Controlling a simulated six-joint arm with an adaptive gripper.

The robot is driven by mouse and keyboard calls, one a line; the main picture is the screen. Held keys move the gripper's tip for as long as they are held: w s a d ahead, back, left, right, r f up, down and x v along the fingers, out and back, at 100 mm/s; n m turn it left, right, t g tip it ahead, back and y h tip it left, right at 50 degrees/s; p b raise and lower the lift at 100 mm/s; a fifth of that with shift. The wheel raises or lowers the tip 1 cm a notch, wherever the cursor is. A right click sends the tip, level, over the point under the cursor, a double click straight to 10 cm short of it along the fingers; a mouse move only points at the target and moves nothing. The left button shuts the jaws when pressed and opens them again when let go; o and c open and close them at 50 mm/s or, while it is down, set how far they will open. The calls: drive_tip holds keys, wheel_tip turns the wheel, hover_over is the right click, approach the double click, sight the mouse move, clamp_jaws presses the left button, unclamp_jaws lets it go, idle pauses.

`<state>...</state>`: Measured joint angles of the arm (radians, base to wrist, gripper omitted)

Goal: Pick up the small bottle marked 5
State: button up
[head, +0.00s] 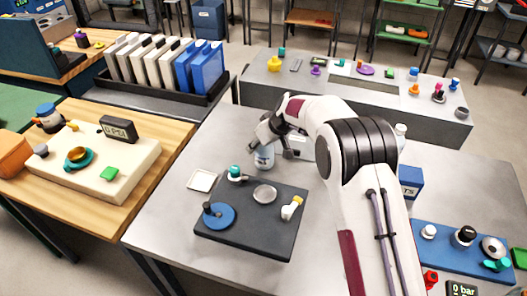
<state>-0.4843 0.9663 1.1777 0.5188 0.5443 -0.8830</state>
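A small pale bottle (264,161) with a blue-grey band stands on the grey table, just behind the dark board. Its top is hidden by my gripper, and I cannot read any number on it. My gripper (272,146) is directly over and around the top of this bottle, coming from the right. The view is too small to show whether the fingers touch it or are closed. Another white bottle (401,130) shows partly behind my arm on the right; its marking is not readable.
The dark board (245,245) in front holds a blue disc (219,216), a metal dish (264,193) and small fittings. A white square (202,181) lies left of it. A blue box (411,182) stands right of my arm. The table's left front is clear.

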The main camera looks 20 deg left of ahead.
drive_tip(key=shift+r, duration=0.1)
drive_tip(key=shift+r, duration=4.95)
